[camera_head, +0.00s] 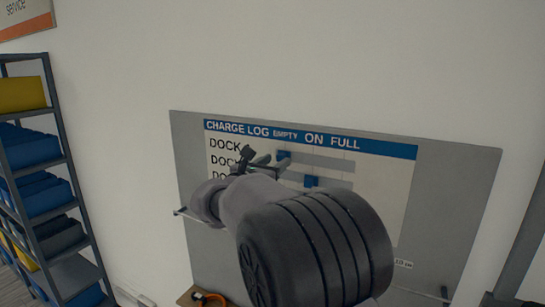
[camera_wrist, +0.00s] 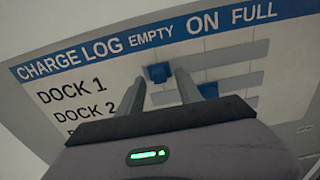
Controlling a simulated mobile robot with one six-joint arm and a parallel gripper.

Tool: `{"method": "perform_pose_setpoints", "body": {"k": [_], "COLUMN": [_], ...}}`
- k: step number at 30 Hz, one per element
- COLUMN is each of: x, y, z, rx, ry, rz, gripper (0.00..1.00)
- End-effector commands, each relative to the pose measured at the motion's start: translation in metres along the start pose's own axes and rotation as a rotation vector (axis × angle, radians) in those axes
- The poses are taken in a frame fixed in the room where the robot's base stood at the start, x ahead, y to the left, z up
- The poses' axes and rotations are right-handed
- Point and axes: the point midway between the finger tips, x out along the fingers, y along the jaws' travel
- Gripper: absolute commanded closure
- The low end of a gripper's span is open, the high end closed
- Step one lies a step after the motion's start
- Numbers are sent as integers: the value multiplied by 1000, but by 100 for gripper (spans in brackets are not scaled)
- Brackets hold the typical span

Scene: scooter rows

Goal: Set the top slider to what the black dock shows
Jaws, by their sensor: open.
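The charge log board (camera_head: 395,155) on the wall has columns EMPTY, ON and FULL and rows starting DOCK 1, DOCK 2. The top slider (camera_head: 284,155) is a blue knob at the left end of its grey track, under EMPTY. In the wrist view the top slider (camera_wrist: 158,72) shows between the fingertips of my gripper (camera_wrist: 160,77). My gripper (camera_head: 266,160) is open, one finger to each side of the knob; contact cannot be told. No black dock is in view.
A second blue slider (camera_head: 312,181) sits lower, under ON. It is close to my right finger in the wrist view (camera_wrist: 207,89). My arm hides the lower rows. A shelf rack (camera_head: 62,160) with blue and yellow bins stands at left. The wall above is clear.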

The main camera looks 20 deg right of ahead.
Motion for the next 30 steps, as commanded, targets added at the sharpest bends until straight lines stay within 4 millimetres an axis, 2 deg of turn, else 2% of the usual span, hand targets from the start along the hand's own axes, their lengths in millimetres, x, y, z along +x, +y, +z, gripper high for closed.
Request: {"method": "perform_pose_setpoints", "body": {"k": [3,6,14,20,21,30], "x": [16,22,23,23,23,23], "y": [0,0,0,0,0,0], "z": [1,0,0,0,0,0], "rx": [1,1,1,1,1,1], "ry": [0,0,0,0,0,1], "rz": [-1,1,1,1,1,1], "gripper": [58,58,58,97,100,100]}}
